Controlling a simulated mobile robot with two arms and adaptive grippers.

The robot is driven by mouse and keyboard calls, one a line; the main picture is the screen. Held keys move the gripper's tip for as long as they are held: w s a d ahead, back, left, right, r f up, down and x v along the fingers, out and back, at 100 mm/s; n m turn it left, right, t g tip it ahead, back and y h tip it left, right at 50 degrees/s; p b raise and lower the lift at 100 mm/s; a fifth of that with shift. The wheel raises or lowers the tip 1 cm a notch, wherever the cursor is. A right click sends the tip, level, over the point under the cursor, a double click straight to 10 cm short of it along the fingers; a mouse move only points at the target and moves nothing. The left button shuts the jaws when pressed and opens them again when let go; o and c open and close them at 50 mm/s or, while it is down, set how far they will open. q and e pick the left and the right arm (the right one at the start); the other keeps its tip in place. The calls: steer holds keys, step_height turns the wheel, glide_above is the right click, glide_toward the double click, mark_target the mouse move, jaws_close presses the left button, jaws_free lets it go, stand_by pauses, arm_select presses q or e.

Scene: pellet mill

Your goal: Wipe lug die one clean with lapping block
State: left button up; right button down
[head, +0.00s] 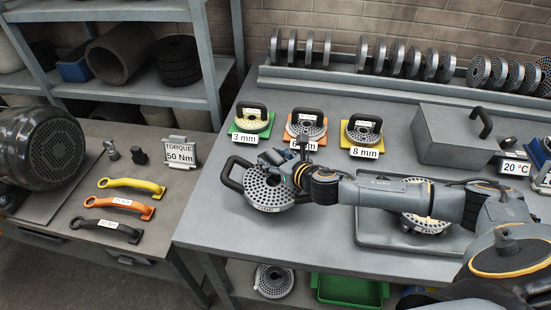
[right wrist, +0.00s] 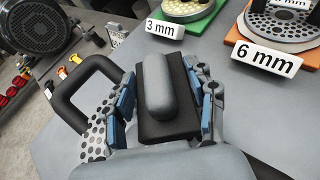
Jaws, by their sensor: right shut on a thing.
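A round perforated die (head: 262,193) with a black loop handle lies near the front left of the grey bench. Its label is too small to read surely. In the right wrist view the die (right wrist: 97,140) shows behind the left finger. My right gripper (head: 290,170) is over the die's right side, its blue-padded fingers shut on a lapping block (right wrist: 177,122), a dark slab with a rounded grey grip. In the head view the block is mostly hidden by the gripper. I cannot tell whether it touches the die. My left gripper is not in view.
Dies on green (head: 250,136), orange (head: 318,143) and yellow (head: 362,151) plates stand behind. Another die (head: 427,224) sits on a grey tray (head: 372,239) under my right arm. A grey handled box (head: 450,140) is at right.

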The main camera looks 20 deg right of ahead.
steer(key=shift+s+d+f, duration=0.1)
steer(key=shift+s+d, duration=0.05)
steer(key=shift+s, duration=0.55)
steer(key=shift+s+d, duration=0.1)
steer(key=shift+s, duration=0.6)
steer(key=shift+s+a, duration=0.15)
steer(key=shift+s, duration=0.05)
steer(key=shift+w, duration=0.1)
steer(key=shift+w+a, duration=0.25)
steer(key=shift+a, duration=0.25)
steer(key=shift+w+a, duration=0.2)
steer(key=shift+a, duration=0.25)
steer(key=shift+s+d, duration=0.1)
